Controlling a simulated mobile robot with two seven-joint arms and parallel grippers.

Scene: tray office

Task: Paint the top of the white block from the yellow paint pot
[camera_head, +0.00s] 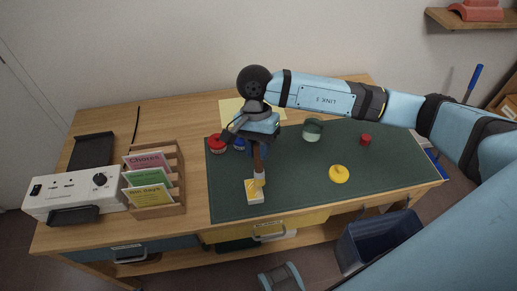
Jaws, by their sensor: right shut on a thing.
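My right gripper (258,144) is shut on a brush with a brown handle (258,164), held upright with its tip down. The brush tip (259,179) is yellowish and is at the top of the white block (254,198); I cannot tell if it touches. The block sits near the front edge of the green mat, and yellow shows on its top. A red pot (217,144) and a blue pot (239,145) stand at the mat's back left.
A yellow round thing with a knob (339,174), a small red cylinder (365,140) and a greenish cup (312,130) are on the green mat (300,187). A wooden card rack (169,158) and a white box with a dial (75,192) stand left.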

